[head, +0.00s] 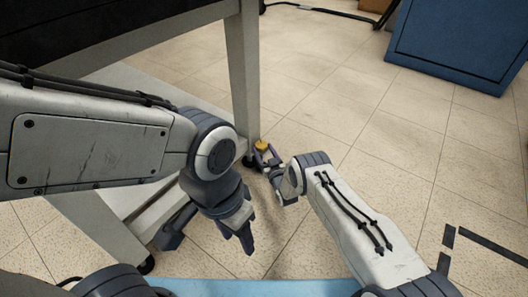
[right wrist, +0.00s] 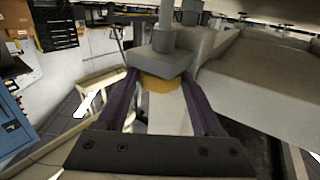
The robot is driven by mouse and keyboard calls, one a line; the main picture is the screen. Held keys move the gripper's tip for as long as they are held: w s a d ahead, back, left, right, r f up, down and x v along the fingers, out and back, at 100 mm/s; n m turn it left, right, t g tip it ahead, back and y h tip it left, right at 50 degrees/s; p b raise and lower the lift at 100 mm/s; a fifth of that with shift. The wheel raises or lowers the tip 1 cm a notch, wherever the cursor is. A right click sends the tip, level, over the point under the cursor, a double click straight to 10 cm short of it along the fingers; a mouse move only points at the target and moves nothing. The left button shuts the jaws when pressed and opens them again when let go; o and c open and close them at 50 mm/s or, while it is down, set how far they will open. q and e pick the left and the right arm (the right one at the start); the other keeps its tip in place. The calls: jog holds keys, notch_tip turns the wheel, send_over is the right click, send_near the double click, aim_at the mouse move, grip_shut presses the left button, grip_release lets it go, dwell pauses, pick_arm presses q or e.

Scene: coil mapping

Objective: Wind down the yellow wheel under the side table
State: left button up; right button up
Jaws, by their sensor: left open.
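The yellow wheel (head: 262,145) is small and sits low by the foot of the side table's leg (head: 243,80). My right gripper (head: 265,155) reaches it from the front, with one finger on each side. In the right wrist view the yellow wheel (right wrist: 160,82) shows between the two dark fingers, below a grey block and post; whether the fingers press on it is unclear. My left gripper (head: 208,242) is open and empty, lower in the head view and apart from the wheel.
The side table's pale lower frame (head: 115,225) runs along the floor at the left, under my left arm. A blue cabinet (head: 460,45) stands at the back right. Black cables lie on the floor at the top.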

jog(key=shift+a+m+h, duration=0.2)
jog(key=shift+m+h, duration=0.2)
jog(key=shift+h, duration=0.2)
jog(key=shift+m+t+h, duration=0.4)
jog(key=shift+h, duration=0.2)
jog(key=o, duration=1.4)
jog(key=shift+c, duration=0.2)
jog(key=shift+s, duration=0.1)
jog(key=shift+a, duration=0.15)
